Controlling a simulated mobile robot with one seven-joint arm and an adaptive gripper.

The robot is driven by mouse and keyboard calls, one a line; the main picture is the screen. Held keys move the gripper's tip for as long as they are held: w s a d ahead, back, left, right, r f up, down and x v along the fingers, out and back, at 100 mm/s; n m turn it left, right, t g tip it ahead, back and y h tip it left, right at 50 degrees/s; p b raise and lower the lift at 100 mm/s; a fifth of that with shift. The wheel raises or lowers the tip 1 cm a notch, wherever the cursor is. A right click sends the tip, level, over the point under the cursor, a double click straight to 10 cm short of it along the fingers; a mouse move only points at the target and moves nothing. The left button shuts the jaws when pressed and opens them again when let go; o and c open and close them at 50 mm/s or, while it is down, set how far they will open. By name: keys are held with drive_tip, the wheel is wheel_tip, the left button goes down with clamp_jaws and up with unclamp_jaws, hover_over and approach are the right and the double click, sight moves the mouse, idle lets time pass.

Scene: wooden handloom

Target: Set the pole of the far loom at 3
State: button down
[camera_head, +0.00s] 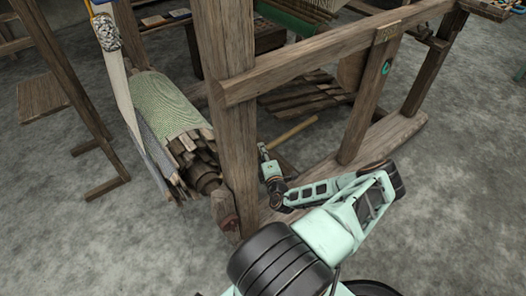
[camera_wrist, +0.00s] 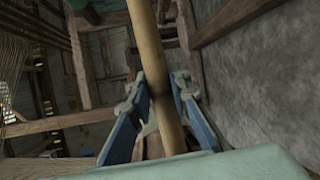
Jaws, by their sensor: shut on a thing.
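A pale, smooth wooden pole (camera_wrist: 148,45) runs lengthwise through the wrist view. My gripper (camera_wrist: 160,82) has its blue fingers on both sides of the pole and is shut on it. In the head view the pole (camera_head: 293,132) shows as a short light rod low inside the wooden loom frame (camera_head: 228,120), tilted up to the right. My gripper (camera_head: 265,152) is at its lower left end, just right of the thick post and partly hidden. The marks for the pole's settings cannot be made out.
A roll of greenish cloth (camera_head: 165,105) lies left of the thick post. A long rail (camera_head: 330,62) crosses above my arm. A slanted post (camera_head: 368,100) with a green ring (camera_head: 385,69) stands right of the pole. The grey floor (camera_head: 460,200) is clear at right.

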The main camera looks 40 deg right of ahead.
drive_tip(key=shift+m+y, duration=0.3)
drive_tip(key=shift+m, duration=0.4)
wheel_tip(320, 180, down, 4)
drive_tip(key=shift+f+b, duration=0.1)
drive_tip(key=shift+b, duration=0.25)
drive_tip(key=c, duration=1.8)
unclamp_jaws()
drive_tip(key=shift+o, duration=0.2)
wheel_tip(320, 180, up, 10)
drive_tip(key=shift+w+r, duration=0.15)
drive_tip(key=shift+r, duration=0.1)
